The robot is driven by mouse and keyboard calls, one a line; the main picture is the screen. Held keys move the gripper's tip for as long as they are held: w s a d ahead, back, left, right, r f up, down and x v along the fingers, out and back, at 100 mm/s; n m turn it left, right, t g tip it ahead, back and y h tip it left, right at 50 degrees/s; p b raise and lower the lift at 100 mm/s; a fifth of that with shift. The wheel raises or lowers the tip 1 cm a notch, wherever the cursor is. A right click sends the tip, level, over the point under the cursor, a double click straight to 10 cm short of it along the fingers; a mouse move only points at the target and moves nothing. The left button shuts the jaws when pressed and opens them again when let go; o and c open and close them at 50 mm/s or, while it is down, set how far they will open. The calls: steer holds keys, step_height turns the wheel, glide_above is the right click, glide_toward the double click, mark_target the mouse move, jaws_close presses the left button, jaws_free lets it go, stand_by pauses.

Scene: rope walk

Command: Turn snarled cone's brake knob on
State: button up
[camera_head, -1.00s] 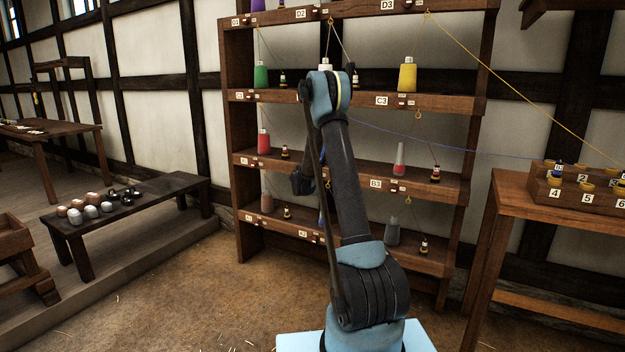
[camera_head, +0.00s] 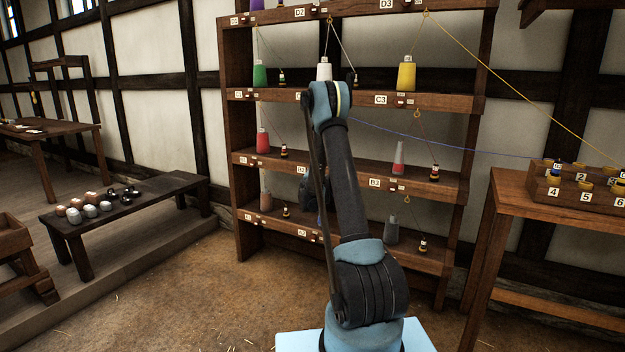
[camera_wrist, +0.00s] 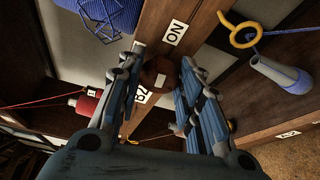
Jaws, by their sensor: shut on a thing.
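The snarled cone (camera_wrist: 112,14) is blue, with loose dark loops of thread over it, at the top left of the wrist view. Beside it runs a wooden shelf edge with an ON label (camera_wrist: 175,32) and a B2 label (camera_wrist: 141,96). The round reddish-brown brake knob (camera_wrist: 157,73) sits on this edge below the ON label. My gripper (camera_wrist: 161,65) has its fingers on both sides of the knob and is shut on it. Its inner contact is partly hidden. In the head view my arm hides the gripper, the knob and most of this cone.
A yellow eye (camera_wrist: 240,35) and a grey-blue tapered piece (camera_wrist: 278,74) are right of my fingers; a red cone (camera_wrist: 86,103) is left. The rack (camera_head: 240,180) holds other cones and strung threads. A bench (camera_head: 140,199) stands left, a table (camera_head: 510,190) right.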

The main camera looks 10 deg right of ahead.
steer(key=shift+s+f+m, duration=0.1)
steer(key=shift+m, duration=0.5)
steer(key=shift+d+m+t, duration=0.1)
steer(key=shift+m+t, duration=0.2)
steer(key=o, duration=1.1)
steer(key=shift+f, duration=0.1)
steer(key=v, duration=1.1)
steer(key=shift+s+f, duration=0.1)
steer(key=shift+s, duration=0.25)
